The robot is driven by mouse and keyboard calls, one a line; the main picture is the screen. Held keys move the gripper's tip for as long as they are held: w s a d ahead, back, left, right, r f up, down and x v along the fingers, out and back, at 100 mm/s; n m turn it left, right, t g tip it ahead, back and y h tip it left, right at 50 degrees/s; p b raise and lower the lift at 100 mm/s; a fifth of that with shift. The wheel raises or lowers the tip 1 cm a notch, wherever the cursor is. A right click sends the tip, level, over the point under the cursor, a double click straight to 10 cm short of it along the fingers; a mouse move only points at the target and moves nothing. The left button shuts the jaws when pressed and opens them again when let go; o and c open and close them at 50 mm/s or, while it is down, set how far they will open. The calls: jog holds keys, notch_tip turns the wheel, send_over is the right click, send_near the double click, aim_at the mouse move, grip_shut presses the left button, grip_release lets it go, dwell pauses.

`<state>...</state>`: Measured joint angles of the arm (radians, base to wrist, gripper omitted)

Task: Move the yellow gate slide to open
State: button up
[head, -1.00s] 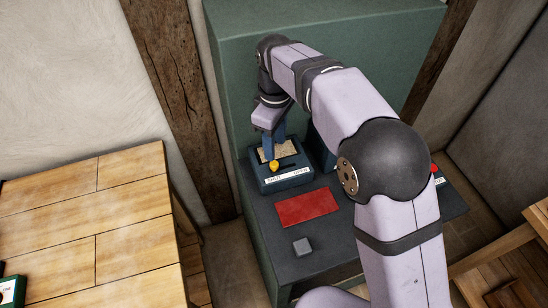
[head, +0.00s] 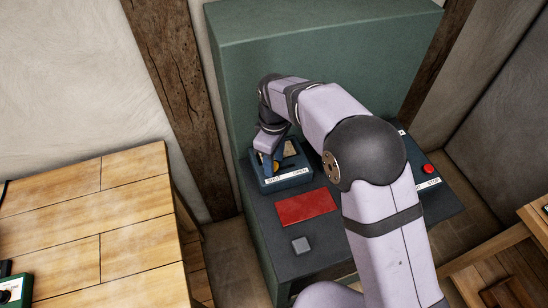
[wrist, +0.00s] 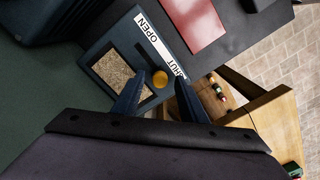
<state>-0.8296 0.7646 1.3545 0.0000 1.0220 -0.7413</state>
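The yellow gate slide knob (wrist: 160,79) sits at the SHUT end of a blue gate box (wrist: 92,52). In the head view the box (head: 292,180) stands on the dark ledge, its label reading SHUT on the left and OPEN on the right. A window in the box shows tan grain (wrist: 112,68) toward the OPEN side. My gripper (wrist: 158,84) is open, one finger on each side of the knob, with gaps showing. In the head view my gripper (head: 271,163) is down at the box and mostly hides the knob.
A red button (head: 428,169) is at the right, past my arm. A wooden table (head: 95,225) stands at the left, and the green cabinet (head: 320,45) rises behind.

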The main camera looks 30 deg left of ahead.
aim_at(295, 165)
grip_shut()
jog(key=w+d, duration=0.4)
jog(key=shift+w+d, duration=0.3)
jog(key=shift+w, duration=0.05)
jog(key=shift+s, duration=0.1)
grip_release()
notch_tip(295, 165, up, 7)
jog(key=b, duration=0.2)
jog(key=shift+r, duration=0.15)
dwell(0.3)
